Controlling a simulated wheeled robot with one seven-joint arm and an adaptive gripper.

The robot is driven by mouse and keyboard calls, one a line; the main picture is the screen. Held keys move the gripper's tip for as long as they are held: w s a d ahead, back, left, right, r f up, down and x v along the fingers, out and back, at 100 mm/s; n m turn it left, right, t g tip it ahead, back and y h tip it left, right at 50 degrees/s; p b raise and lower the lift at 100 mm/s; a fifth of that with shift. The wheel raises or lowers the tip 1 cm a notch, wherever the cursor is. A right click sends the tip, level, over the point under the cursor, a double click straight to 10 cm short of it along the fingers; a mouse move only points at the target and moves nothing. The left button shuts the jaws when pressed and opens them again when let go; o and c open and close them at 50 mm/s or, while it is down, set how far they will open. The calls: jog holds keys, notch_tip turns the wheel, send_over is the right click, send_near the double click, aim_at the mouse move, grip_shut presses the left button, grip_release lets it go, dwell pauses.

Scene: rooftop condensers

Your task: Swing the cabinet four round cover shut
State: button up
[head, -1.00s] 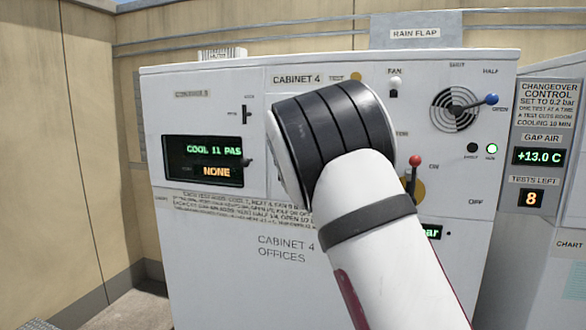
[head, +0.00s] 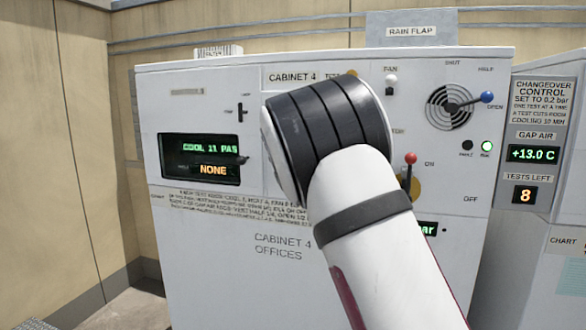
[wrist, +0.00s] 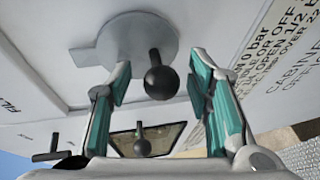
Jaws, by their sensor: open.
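The cabinet four panel (head: 240,285) is white and faces me. In the wrist view a grey round cover (wrist: 125,38) with a tab on its left lies against the panel. A black ball knob (wrist: 160,82) on a short dark stem stands out in front of it. My gripper (wrist: 161,80) is open, with one green-padded finger on each side of the knob. I see gaps beside the knob and cannot tell whether anything touches. In the head view my arm hides the gripper and the grey cover.
A red-knobbed lever (head: 411,160) stands just right of my arm. A round vent (head: 450,108) with a blue-knobbed handle (head: 487,97) is at the upper right. A dark display (head: 200,158) is at left. The changeover control panel (head: 535,150) stands beyond the cabinet's right edge.

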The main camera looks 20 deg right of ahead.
jog(key=v, duration=1.2)
jog(key=shift+d, duration=0.1)
jog(key=s+a+f+m+g+y, duration=0.1)
jog(key=s+f+m+g, duration=0.2)
jog(key=s, duration=1.1)
jog(key=s+a+f+m+g+y, duration=0.1)
jog(key=s+f+m+g, duration=0.2)
jog(key=s+m, duration=0.4)
jog(key=s+a+f+m+g+y+b, duration=0.1)
jog(key=s+f+m+g, duration=0.2)
jog(key=s, duration=1.7)
jog(key=shift+s+a+f+m+g, duration=0.4)
jog(key=shift+f+m, duration=0.2)
jog(key=shift+m, duration=0.6)
